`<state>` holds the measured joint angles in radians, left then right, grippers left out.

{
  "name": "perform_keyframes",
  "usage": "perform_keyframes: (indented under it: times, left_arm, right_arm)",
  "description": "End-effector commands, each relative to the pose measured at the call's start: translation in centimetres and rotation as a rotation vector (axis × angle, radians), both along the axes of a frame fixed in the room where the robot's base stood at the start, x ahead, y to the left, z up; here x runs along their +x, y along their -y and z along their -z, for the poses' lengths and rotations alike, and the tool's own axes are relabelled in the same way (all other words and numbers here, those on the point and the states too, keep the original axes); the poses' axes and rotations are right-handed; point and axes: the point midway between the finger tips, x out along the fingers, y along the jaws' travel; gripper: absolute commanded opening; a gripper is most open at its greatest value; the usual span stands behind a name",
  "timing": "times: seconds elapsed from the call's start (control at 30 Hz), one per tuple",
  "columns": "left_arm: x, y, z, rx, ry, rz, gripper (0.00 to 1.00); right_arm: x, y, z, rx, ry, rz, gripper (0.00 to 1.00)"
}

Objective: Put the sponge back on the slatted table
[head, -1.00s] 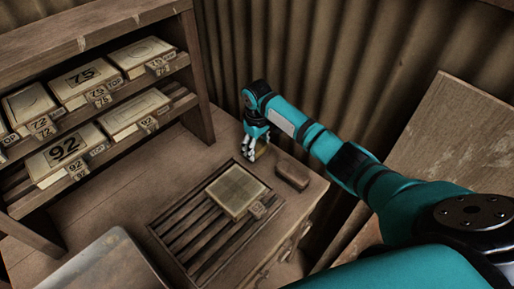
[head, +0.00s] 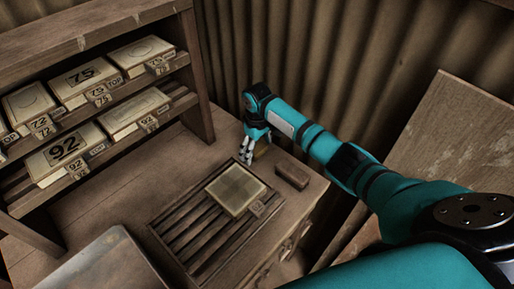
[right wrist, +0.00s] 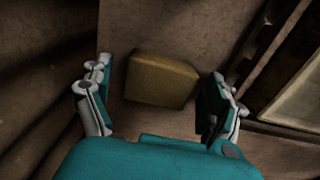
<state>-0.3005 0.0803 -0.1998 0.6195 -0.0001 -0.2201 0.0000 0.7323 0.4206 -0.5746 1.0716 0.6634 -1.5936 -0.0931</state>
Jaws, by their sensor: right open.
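The sponge (right wrist: 160,80), a yellow-brown block, lies on the bare wooden top between the two fingers of my right gripper (right wrist: 160,98). The fingers are open, with a gap on either side of it. My left gripper is out of view.
A dark brown block (head: 292,174) lies close to the right of the gripper. A shelf rack (head: 190,75) with numbered boxes stands at the left. A corrugated wall (head: 330,50) rises behind. A flat metal plate (head: 110,265) lies at the front left.

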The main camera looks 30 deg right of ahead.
Motion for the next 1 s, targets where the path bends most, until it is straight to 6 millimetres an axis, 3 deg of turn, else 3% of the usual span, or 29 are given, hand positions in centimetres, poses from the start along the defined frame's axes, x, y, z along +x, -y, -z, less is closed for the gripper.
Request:
perform_keyframes:
  times: [0.17,0.6,1.0]
  left_arm:
    - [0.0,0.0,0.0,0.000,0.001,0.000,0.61]
    - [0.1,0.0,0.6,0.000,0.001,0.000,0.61]
    - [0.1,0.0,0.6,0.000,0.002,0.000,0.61]
  right_arm:
    - [0.1,0.0,-2.2,0.000,0.004,-0.001,0.90]
    - [0.1,0.0,-10.8,0.001,0.004,0.000,0.90]
    - [0.0,0.0,-12.2,0.000,0.001,0.000,0.90]
